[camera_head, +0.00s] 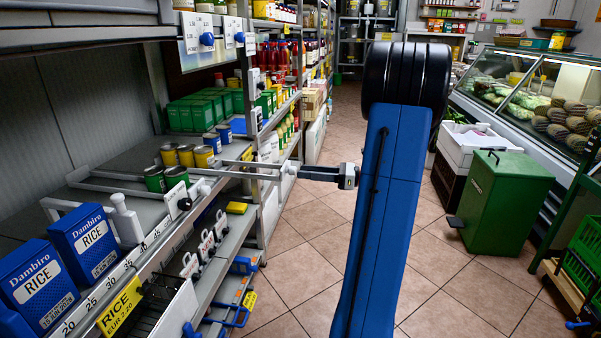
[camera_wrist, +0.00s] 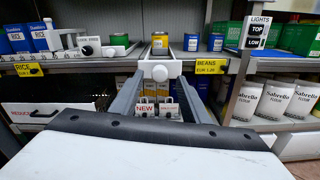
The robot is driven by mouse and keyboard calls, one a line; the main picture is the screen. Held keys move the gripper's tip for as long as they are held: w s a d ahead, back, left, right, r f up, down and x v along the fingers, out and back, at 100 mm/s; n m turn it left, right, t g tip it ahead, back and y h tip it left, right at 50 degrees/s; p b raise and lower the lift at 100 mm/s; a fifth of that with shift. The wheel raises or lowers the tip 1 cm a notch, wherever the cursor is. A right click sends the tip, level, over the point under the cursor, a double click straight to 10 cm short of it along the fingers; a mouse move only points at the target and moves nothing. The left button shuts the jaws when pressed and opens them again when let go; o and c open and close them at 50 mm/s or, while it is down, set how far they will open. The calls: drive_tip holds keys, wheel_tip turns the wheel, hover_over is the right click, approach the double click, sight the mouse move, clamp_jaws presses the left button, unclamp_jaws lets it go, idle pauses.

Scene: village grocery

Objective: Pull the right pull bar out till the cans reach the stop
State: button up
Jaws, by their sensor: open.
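The right pull bar (camera_head: 289,171) is a white bar with a grey knob on thin rods, standing well out from the shelf edge. It also shows in the wrist view (camera_wrist: 150,66). My gripper (camera_head: 298,172) is open at the bar. In the wrist view my two fingers (camera_wrist: 160,82) reach up to the bar's two ends; I cannot tell if they touch. Yellow cans (camera_head: 203,157) stand in a row behind the bar, the front one near the shelf edge. In the wrist view one yellow can (camera_wrist: 160,44) shows. The stop is not clearly visible.
The left pull bar (camera_head: 180,198), with a dark knob, sits at the shelf edge before green cans (camera_head: 153,180). Blue cans (camera_head: 212,141) stand right of the yellow ones. Rice boxes (camera_head: 84,240) are nearer. The tiled aisle is free up to a green bin (camera_head: 501,205).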

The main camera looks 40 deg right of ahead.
drive_tip(key=v, duration=1.3)
drive_tip(key=shift+s+d, duration=0.25)
drive_tip(key=shift+s, duration=0.05)
drive_tip(key=w+a+f+n+g+h, duration=0.15)
drive_tip(key=a+n+g, duration=0.9)
drive_tip(key=a, duration=1.65)
drive_tip(key=s+a+f+n+t+h, duration=0.1)
drive_tip(key=s+a+n+h, duration=0.8)
drive_tip(key=n, duration=1)
drive_tip(key=s+a+f, duration=0.1)
drive_tip(key=s+a, duration=0.3)
drive_tip(key=shift+s+f+n, duration=0.3)
drive_tip(key=shift+s+n, duration=0.05)
drive_tip(key=shift+s, duration=0.05)
